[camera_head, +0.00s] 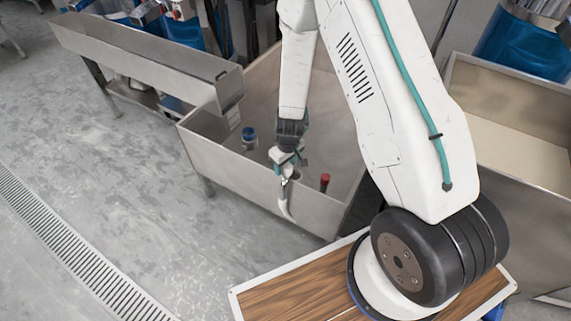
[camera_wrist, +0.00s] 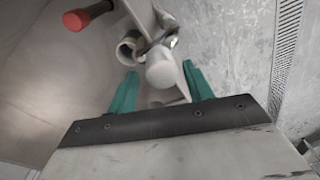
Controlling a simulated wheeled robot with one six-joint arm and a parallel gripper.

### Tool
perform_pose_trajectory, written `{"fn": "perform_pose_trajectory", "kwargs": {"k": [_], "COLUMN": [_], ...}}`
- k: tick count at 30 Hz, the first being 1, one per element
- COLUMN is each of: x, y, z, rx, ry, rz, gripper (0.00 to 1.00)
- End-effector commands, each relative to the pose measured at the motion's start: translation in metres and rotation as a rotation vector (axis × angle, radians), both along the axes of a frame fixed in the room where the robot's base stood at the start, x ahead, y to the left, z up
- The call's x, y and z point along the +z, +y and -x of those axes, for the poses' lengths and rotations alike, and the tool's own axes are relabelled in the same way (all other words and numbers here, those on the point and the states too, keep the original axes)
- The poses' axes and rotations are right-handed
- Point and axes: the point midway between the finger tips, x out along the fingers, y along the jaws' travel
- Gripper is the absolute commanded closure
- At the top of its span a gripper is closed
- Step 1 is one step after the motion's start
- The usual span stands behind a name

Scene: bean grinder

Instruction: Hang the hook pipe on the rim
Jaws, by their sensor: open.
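The hook pipe (camera_head: 287,205) is a pale, curved pipe at the front rim of the metal bin (camera_head: 235,172), its lower part showing against the bin's outer front wall. My gripper (camera_head: 286,160) is at the pipe's upper end, just above the rim, pointing down. In the wrist view my gripper (camera_wrist: 159,72) has its teal fingers apart, with a pale rounded end of the pipe (camera_wrist: 161,74) between them. I cannot tell whether either finger touches the pipe, nor how its hook sits on the rim, as the gripper covers that part.
A red-ended handle (camera_head: 325,181) stands inside the bin right of my gripper; it also shows in the wrist view (camera_wrist: 88,16). A blue-capped item (camera_head: 249,136) is left of my gripper. A long metal trough (camera_head: 150,68) lies behind left. The floor at left is clear.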

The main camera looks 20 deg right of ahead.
Motion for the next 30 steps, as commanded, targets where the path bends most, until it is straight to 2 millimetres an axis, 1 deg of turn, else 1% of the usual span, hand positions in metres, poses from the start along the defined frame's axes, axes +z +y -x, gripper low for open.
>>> {"fn": "perform_pose_trajectory", "kwargs": {"k": [5,8,15,18,22,28,30], "x": [0.011,0.022,0.060,0.070,0.077,0.078,0.077], "y": [0.000,0.000,-0.002,-0.002,-0.002,-0.002,-0.001], "z": [0.000,0.001,0.004,0.005,0.006,0.007,0.013], "rx": [0.002,0.002,0.001,0.000,0.001,-0.010,-0.028], "ry": [-0.002,-0.003,-0.003,-0.003,0.000,0.003,0.034], "rz": [-0.001,-0.001,0.000,0.000,0.000,-0.001,-0.007], "gripper": [0.49,0.49,0.49,0.49,0.49,0.49,0.49]}}
